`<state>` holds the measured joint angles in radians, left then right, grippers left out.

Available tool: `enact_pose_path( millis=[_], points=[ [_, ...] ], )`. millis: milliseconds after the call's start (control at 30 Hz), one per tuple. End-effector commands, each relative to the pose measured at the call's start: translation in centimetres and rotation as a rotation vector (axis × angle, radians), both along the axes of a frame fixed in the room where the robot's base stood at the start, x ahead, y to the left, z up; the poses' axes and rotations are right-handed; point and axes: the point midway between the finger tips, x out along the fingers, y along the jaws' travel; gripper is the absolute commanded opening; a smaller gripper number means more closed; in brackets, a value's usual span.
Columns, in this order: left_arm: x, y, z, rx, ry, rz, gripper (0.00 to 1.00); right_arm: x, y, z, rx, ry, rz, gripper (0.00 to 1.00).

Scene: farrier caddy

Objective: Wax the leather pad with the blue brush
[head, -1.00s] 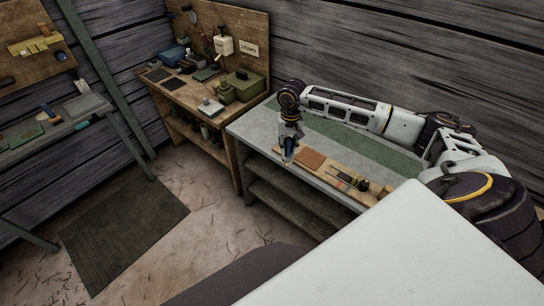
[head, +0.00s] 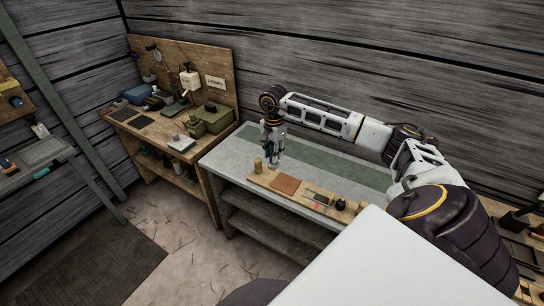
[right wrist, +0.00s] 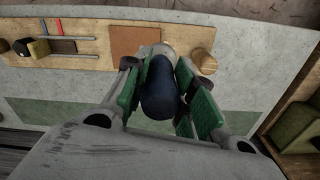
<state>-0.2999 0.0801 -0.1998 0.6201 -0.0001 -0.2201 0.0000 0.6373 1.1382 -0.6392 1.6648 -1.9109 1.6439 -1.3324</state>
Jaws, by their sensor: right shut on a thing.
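My right gripper (head: 272,158) is above the left end of the wooden board on the grey bench. In the right wrist view, its green-padded fingers (right wrist: 172,88) are shut on a dark blue rounded thing (right wrist: 160,92), which looks like the blue brush's handle. Its far end is hard to make out. The brown leather pad (head: 285,185) lies flat on the board, just right of and nearer than the gripper; it also shows in the right wrist view (right wrist: 132,41). A wooden cylinder (head: 258,166) stands at the board's left end. My left gripper is out of view.
The wooden board (head: 262,180) also carries slim tools (head: 320,198) and a small dark round thing (head: 340,204) to the right. The bench's green strip (head: 335,167) behind it is clear. A cluttered wooden workbench (head: 205,158) with an olive box (head: 211,119) stands to the left.

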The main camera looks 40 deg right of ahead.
Motion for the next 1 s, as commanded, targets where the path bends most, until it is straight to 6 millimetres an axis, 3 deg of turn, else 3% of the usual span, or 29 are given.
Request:
enact_pose_path(
  millis=[1000],
  points=[
    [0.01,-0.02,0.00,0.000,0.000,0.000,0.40,0.30,-0.81,0.72,0.001,-0.001,-0.838,0.00]
  ],
)
